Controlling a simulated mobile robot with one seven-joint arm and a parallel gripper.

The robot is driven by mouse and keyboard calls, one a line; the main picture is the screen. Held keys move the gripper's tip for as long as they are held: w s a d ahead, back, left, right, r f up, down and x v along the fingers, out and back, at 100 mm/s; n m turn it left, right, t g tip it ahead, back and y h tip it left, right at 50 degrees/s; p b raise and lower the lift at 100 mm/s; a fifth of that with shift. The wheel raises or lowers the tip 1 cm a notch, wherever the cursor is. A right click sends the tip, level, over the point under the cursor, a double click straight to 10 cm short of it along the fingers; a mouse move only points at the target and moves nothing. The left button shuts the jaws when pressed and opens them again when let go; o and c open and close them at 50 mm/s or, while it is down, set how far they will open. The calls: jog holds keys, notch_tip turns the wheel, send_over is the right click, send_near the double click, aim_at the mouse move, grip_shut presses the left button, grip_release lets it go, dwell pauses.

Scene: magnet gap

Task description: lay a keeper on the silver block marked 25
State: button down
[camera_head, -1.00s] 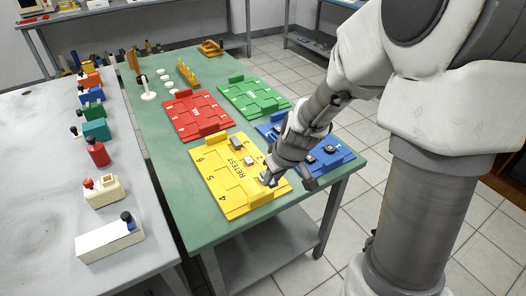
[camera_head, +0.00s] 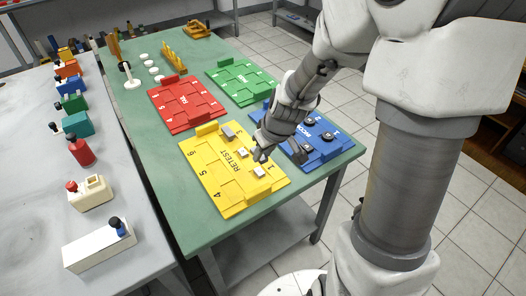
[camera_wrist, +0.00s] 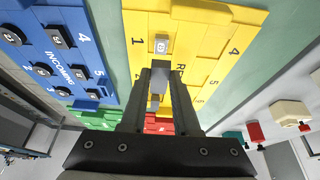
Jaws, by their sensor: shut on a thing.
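The yellow board (camera_head: 216,176) marked RETEST lies on the green table. A grey block (camera_head: 228,131) and two pale-topped blocks, one near the middle (camera_head: 243,153) and one near the 1 (camera_head: 259,171), sit on it. In the wrist view a pale-topped block (camera_wrist: 161,46) with a small dark mark sits ahead of my fingertips; I cannot read its number surely. My gripper (camera_head: 262,153) is over the board's right edge, close to the middle block. In the wrist view my gripper (camera_wrist: 160,80) is shut on a small grey piece (camera_wrist: 159,78), probably a keeper. Whether it touches a block is unclear.
The blue INCOMING board (camera_head: 338,145), with several dark-topped pieces, lies right of my gripper. Red (camera_head: 184,107) and green (camera_head: 243,84) boards lie behind. A white bench (camera_head: 118,187) with coloured items stands left. The green table's front left is clear.

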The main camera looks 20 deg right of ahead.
aim_at(261, 172)
jog(key=shift+f, duration=0.15)
jog(key=shift+f+b, duration=2.65)
jog(key=shift+b, duration=0.1)
jog(key=shift+f, duration=0.2)
jog(key=c, duration=0.6)
grip_release()
jog(key=c, duration=0.5)
jog(key=shift+r, duration=0.15)
jog(key=shift+r+p, duration=1.5)
jog(key=shift+r, duration=0.65)
